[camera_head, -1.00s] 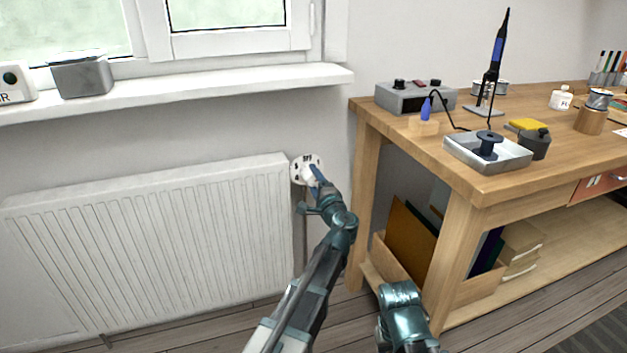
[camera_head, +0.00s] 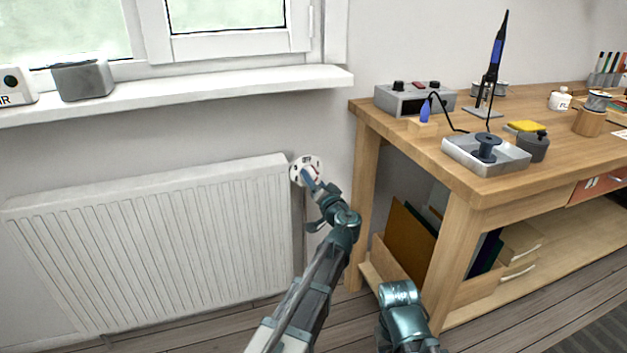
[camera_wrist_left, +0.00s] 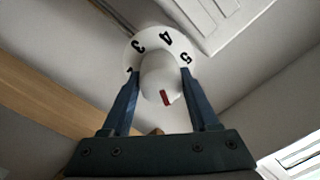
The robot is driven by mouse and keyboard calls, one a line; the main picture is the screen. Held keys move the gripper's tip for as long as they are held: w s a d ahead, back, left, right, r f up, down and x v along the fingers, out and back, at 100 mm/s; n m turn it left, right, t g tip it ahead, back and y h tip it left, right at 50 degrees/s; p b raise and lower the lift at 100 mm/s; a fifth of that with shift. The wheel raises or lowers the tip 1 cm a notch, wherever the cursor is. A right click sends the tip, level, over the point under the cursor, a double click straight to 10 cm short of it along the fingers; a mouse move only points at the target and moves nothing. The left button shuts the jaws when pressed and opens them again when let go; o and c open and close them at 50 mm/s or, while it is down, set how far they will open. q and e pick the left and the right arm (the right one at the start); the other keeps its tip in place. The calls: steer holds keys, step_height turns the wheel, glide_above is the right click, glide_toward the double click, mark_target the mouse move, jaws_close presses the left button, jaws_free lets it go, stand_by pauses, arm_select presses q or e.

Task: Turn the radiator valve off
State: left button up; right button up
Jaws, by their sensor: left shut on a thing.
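The radiator valve is a white round knob (camera_wrist_left: 158,72) with a white dial plate (camera_head: 297,163) behind it, at the top right corner of the radiator (camera_head: 150,235). In the left wrist view the dial plate (camera_wrist_left: 176,48) shows black figures, with 3, 4 and 5 legible, and the knob carries a red mark (camera_wrist_left: 165,97). My left gripper (camera_head: 309,176) is shut on the knob, one blue finger on each side of it in the left wrist view (camera_wrist_left: 161,76). The fingers hide part of the valve in the head view. My right gripper is not in view.
A wooden workbench (camera_head: 470,180) stands close on the right of the valve. A white window sill (camera_head: 200,92) runs above the radiator. A pipe (camera_head: 306,215) drops below the valve. Open floor lies in front of the radiator.

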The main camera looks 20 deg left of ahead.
arm_select(q)
steer(key=n, duration=0.5)
steer(key=shift+s, duration=0.1)
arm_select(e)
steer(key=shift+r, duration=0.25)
arm_select(q)
steer(key=shift+n, duration=0.5)
steer(key=o, duration=1.4)
